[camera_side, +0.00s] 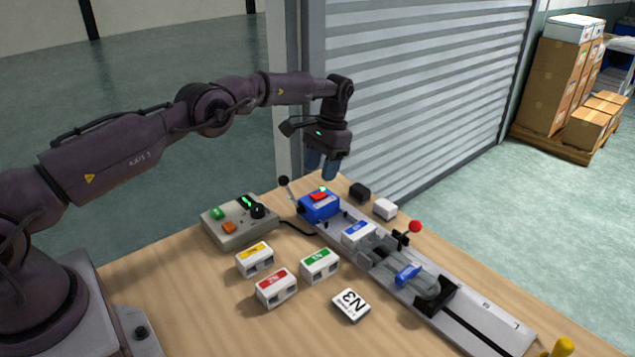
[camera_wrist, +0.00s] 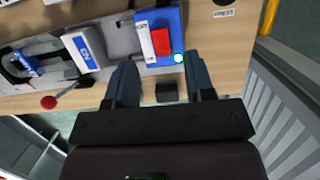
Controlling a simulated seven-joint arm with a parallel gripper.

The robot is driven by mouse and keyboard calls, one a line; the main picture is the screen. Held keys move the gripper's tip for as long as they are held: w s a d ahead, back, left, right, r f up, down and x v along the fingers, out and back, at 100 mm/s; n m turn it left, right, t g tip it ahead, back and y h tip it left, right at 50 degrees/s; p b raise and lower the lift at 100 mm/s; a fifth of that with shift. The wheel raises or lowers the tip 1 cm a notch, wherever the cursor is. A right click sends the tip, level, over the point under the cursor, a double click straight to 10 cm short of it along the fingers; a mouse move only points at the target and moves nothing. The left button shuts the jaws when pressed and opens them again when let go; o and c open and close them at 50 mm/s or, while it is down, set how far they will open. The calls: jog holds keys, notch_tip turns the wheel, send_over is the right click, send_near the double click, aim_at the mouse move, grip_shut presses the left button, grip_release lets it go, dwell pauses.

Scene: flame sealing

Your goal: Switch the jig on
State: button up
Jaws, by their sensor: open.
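The jig is a long grey rail (camera_side: 485,305) on the wooden table. At its far end sits a blue block (camera_side: 320,209) with a red rocker switch (camera_side: 319,196) on top, seen closer in the wrist view as a red rocker (camera_wrist: 161,42) beside a white strip. A small green-cyan light (camera_wrist: 178,58) glows at the block's edge. My gripper (camera_side: 322,166) points down above the far end of the jig, near the blue block. In the wrist view my gripper (camera_wrist: 160,62) has its fingers apart, with nothing between them.
A grey control box (camera_side: 235,228) with buttons and a black knob stands left of the jig. A black-ball lever (camera_side: 284,182) and red-ball lever (camera_side: 415,226) stick up. Black (camera_side: 360,192) and white (camera_side: 385,208) blocks lie behind the rail. Several labelled blocks stand in front.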

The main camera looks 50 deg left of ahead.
jog(key=shift+v, duration=0.95)
